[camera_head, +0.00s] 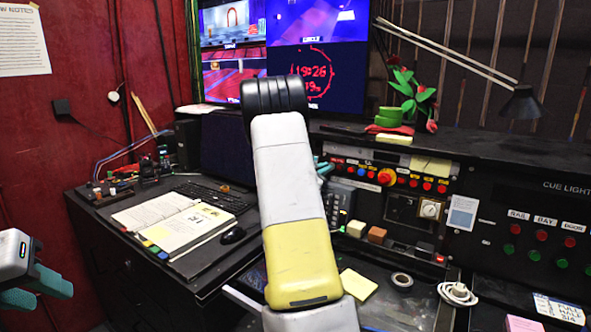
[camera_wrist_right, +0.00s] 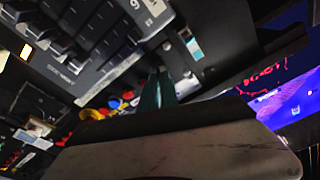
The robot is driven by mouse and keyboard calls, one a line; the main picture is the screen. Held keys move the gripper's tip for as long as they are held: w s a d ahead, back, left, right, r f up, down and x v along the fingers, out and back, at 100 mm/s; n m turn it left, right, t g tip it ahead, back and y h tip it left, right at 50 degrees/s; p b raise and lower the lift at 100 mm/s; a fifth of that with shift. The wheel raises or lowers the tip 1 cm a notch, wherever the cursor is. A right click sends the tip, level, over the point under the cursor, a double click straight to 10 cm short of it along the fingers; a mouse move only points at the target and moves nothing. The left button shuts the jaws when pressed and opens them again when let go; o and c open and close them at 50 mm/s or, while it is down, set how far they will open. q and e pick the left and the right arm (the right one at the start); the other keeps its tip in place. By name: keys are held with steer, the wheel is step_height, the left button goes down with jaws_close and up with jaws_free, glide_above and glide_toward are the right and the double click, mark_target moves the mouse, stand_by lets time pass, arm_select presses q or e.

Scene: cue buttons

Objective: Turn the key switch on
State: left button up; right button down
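I cannot pick out the key switch for sure. The control panel (camera_head: 370,165) right of centre has rows of red buttons, a larger red-and-yellow knob (camera_head: 387,177) and a pale round dial (camera_head: 430,209). My right arm crosses the middle and hides part of the desk and panel. My right gripper (camera_head: 323,168) shows only as teal fingertips beside the panel's left end. In the right wrist view its fingers (camera_wrist_right: 158,90) lie close together with nothing visible between them. My left gripper (camera_head: 42,285) is at the left edge, teal fingers apart and empty, away from the panel.
An open book (camera_head: 180,225), a keyboard (camera_head: 215,195) and a mouse (camera_head: 233,235) lie on the left desk. Monitors (camera_head: 320,75) stand behind. A cue light panel (camera_head: 540,225), a tape roll (camera_head: 402,280) and a coiled white cable (camera_head: 457,293) are at right. A lamp (camera_head: 522,103) overhangs there.

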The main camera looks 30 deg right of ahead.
steer(key=m+g, duration=0.1)
steer(key=m, duration=1.2)
steer(key=shift+m+g+y, duration=0.3)
steer(key=shift+g, duration=0.1)
steer(key=c, duration=1.6)
jaws_free()
steer(key=v, duration=0.8)
steer(key=shift+w, duration=0.1)
